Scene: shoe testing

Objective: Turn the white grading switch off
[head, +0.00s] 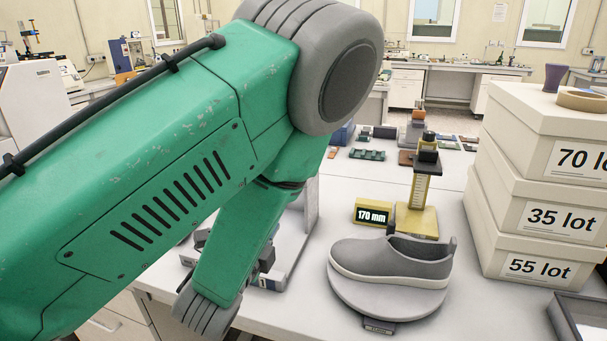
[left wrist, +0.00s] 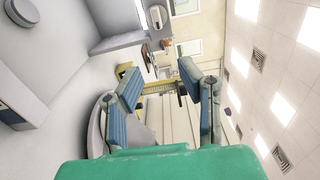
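I cannot make out the white grading switch for certain in either view. A pale grey-white device (head: 300,225) stands on the table, largely hidden behind my green left arm in the head view. My left gripper (left wrist: 159,77) shows in the left wrist view with its two blue-padded fingers apart and nothing between the pads. Past the fingers is the yellow gauge stand (left wrist: 158,88). In the head view my left gripper is mostly hidden by the arm. My right gripper is in neither view.
A grey shoe (head: 390,262) sits on a round pale platform (head: 385,300), with a yellow "170 mm" display (head: 373,212) and the gauge stand (head: 416,218) behind it. Stacked white boxes (head: 520,215) stand at right. Open tabletop (head: 475,300) lies between platform and boxes.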

